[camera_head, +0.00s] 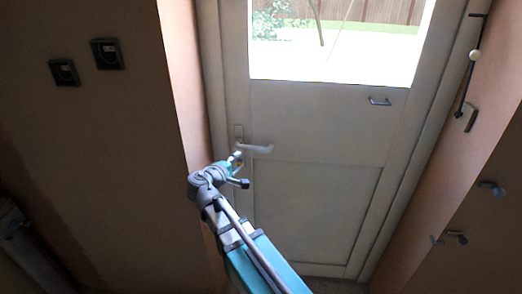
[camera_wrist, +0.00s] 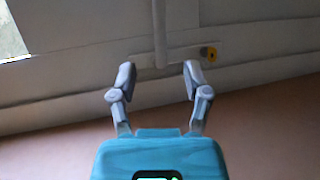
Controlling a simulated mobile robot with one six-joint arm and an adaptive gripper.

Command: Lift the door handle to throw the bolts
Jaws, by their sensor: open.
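The pale door (camera_head: 310,190) is closed, with a window in its upper part. Its light lever handle (camera_head: 257,148) sticks out to the right from a plate at the left edge, roughly level. My gripper (camera_head: 238,157) is just below and beside the handle's plate end, small and partly hidden by my wrist. In the wrist view my gripper (camera_wrist: 158,68) is open, its two fingers apart. The handle (camera_wrist: 160,35) shows beyond and between them as an upright bar. A yellow lock cylinder (camera_wrist: 209,54) sits on the plate to the right. I cannot tell whether the fingers touch the handle.
A small dark pull (camera_head: 379,101) is on the door's right side. Two dark wall switches (camera_head: 107,54) are on the left wall. The reveal (camera_head: 183,85) stands close left of the handle. Hooks or fittings (camera_head: 491,188) stick out on the right wall.

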